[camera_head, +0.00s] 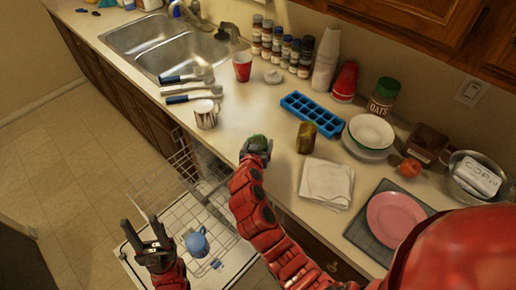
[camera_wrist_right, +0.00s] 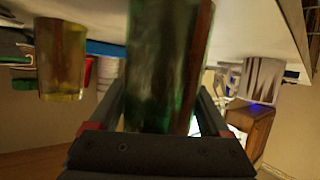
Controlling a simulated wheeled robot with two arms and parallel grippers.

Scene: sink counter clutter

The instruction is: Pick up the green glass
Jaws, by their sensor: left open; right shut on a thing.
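The green glass (camera_head: 259,141) is at the front edge of the counter, left of the yellow-brown glass, mostly hidden by my right gripper (camera_head: 254,147). In the right wrist view, the green glass (camera_wrist_right: 165,60) fills the space between the fingers of my right gripper (camera_wrist_right: 165,108), which is shut on it. I cannot tell whether its base touches the counter. My left gripper (camera_head: 142,227) is open and empty, over the open dishwasher rack at the lower left, beside a blue mug (camera_head: 197,243).
A yellow-brown glass (camera_head: 306,138) stands right of the green glass, by a blue ice tray (camera_head: 312,115) and a folded cloth (camera_head: 326,183). A patterned mug (camera_head: 205,114) stands to the left. The dishwasher rack (camera_head: 165,212) is pulled out below the counter.

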